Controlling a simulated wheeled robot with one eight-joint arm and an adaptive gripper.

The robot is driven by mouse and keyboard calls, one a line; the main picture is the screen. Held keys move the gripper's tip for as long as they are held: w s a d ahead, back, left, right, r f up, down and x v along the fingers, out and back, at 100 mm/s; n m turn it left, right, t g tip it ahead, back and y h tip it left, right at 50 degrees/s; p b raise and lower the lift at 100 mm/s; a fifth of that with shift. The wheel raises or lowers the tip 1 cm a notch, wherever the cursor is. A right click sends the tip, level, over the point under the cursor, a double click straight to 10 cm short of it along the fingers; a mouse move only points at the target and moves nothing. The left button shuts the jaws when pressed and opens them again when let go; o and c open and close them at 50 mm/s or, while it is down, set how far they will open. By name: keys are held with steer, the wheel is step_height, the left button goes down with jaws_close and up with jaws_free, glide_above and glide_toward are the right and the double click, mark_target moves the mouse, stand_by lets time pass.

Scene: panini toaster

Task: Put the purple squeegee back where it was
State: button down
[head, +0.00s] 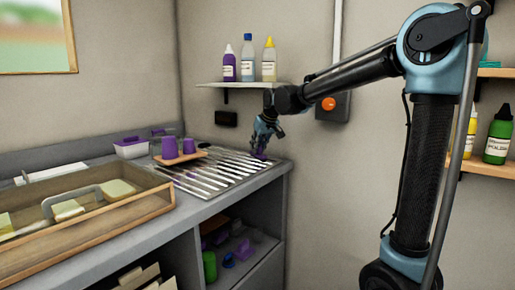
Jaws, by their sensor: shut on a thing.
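My gripper (265,133) is over the right end of the metal slatted rack (216,172) on the counter. It points down and is shut on a small purple thing, which looks like the purple squeegee (259,152). Most of the squeegee is hidden by the fingers or too small to make out. Its lower end is close to the slats; I cannot tell whether it touches them.
Two purple cups (169,148) stand on a small wooden board at the rack's far left. A wooden tray (110,216) fills the counter's left front. Above is a wall shelf (245,86) with three bottles (247,62). Open shelves below hold purple, green and blue items (210,265).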

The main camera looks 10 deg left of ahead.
steer(key=c, duration=1.5)
jaws_free()
steer(key=shift+f, duration=0.1)
steer(key=shift+o, duration=0.2)
steer(key=v, duration=1.2)
steer(key=s+d+f+m+h, duration=0.1)
steer(key=s+d+f, duration=0.25)
steer(key=d, duration=0.45)
steer(key=s+d+f+m+h, duration=0.15)
steer(key=d+f, duration=0.25)
steer(key=d, duration=0.4)
steer(key=s+d+f+m, duration=0.2)
steer(key=s+d+f, duration=0.15)
steer(key=d, duration=0.55)
steer(key=s+d+f+m+g+h, duration=0.1)
steer(key=s+d+f+m, duration=0.1)
steer(key=s+d+f, duration=0.5)
steer(key=s+d+f+m+g+h, duration=0.1)
steer(key=s+d+f+m, duration=0.1)
steer(key=s+d+f, duration=0.6)
steer(key=s+f, duration=0.3)
steer(key=f, duration=0.2)
steer(key=shift+s+d+f, duration=0.15)
steer(key=shift+d+f, duration=0.1)
